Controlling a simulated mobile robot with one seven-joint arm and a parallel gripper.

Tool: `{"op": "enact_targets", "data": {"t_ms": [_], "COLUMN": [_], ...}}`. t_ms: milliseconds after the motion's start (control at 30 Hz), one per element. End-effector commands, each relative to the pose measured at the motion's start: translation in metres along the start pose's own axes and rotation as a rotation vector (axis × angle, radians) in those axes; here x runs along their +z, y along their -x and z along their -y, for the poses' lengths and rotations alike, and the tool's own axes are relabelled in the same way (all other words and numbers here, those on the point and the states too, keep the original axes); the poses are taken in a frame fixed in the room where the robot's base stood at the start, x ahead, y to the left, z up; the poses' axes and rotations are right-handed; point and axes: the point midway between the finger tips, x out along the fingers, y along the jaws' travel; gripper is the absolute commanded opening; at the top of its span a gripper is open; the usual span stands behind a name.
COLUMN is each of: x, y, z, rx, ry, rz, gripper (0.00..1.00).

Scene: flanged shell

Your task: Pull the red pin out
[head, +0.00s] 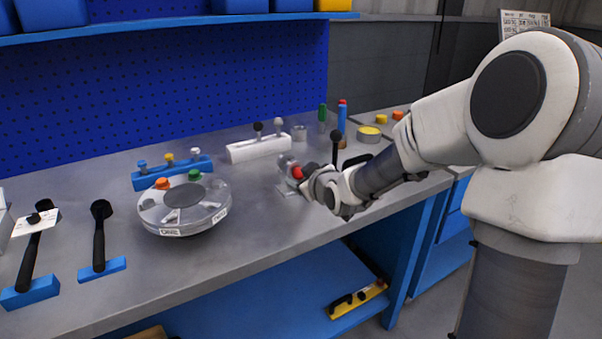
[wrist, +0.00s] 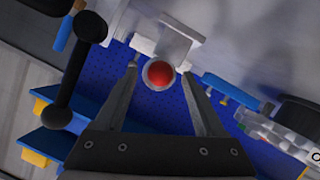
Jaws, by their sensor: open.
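The red pin shows as a round red head (head: 297,172) on a small grey fixture (head: 287,190) near the middle of the bench, partly hidden by my gripper. In the wrist view the red head (wrist: 160,75) sits inside a pale ring, with a light grey plate (wrist: 170,42) behind it. My gripper (wrist: 160,70) is open. Its two dark fingers stand on either side of the red head, with a visible gap on both sides. In the head view my gripper (head: 308,180) is right beside the fixture. The pin's shaft is hidden.
A black ball-ended lever (head: 336,140) stands close behind my gripper; it also shows at left in the wrist view (wrist: 75,65). A white block with knobs (head: 258,148) is behind. A grey round housing (head: 183,207) stands left. Bare bench (head: 260,215) lies between.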

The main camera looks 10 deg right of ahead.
Motion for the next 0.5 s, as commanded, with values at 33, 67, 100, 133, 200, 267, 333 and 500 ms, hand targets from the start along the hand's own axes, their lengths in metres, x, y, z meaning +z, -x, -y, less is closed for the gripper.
{"op": "enact_targets", "data": {"t_ms": [33,67,100,133,200,267,333,500], "x": [0.0013,0.0016,0.002,0.0022,0.0026,0.0028,0.0029,0.0029], "y": [0.0001,0.0002,0.0003,0.0004,0.0005,0.0005,0.0006,0.0006], "z": [0.0004,0.0006,0.0008,0.0009,0.001,0.0011,0.0012,0.0011], "rx": [0.0,0.0,0.0,0.0,-0.001,-0.001,-0.001,-0.001], "ry": [0.0,0.0,0.0,0.0,0.0,0.0,0.0,0.0], "rz": [0.0,0.0,0.0,0.0,0.0,0.0,0.0,0.0], "gripper": [0.71,0.71,0.71,0.71,0.71,0.71,0.71,0.71]}}
